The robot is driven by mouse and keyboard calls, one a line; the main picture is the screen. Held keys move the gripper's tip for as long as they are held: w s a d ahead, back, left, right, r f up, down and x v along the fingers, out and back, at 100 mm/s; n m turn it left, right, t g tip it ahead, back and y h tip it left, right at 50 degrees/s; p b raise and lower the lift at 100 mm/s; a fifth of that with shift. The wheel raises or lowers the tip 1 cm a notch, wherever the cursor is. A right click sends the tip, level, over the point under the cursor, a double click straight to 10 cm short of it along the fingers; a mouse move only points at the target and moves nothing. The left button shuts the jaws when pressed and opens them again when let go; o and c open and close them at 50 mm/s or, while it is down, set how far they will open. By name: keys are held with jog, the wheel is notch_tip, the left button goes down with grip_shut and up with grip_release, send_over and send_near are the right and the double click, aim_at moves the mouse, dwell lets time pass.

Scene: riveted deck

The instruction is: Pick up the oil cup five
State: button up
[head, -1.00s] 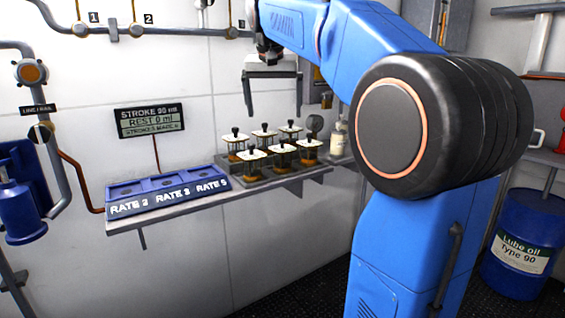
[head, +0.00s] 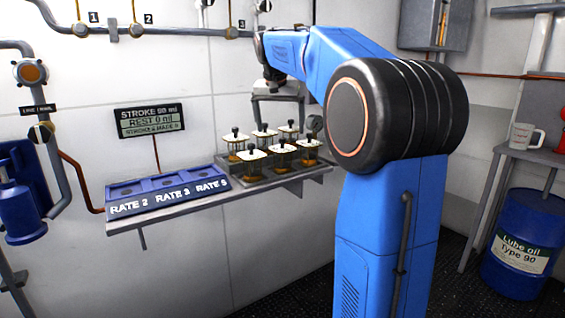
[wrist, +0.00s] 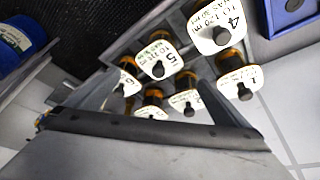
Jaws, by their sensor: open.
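Oil cup five (wrist: 158,60) shows in the wrist view with a pale square lid marked 5 and a dark knob. It stands among several similar cups, with cup four (wrist: 218,28) beside it toward the upper right. In the head view, cup five (head: 282,153) appears to be the middle one of the front row, upright in a dark rack (head: 262,178). My gripper (head: 278,112) is open and empty, pointing down above the cups and apart from them.
A blue tray (head: 168,207) marked RATE 2, RATE 3 and RATE 5 stands left of the rack on the same shelf. A display (head: 150,120) hangs on the wall behind.

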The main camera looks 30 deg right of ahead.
aim_at(282, 140)
jog(key=shift+x, duration=3.5)
jog(key=shift+d+r, duration=0.1)
jog(key=c, duration=1.9)
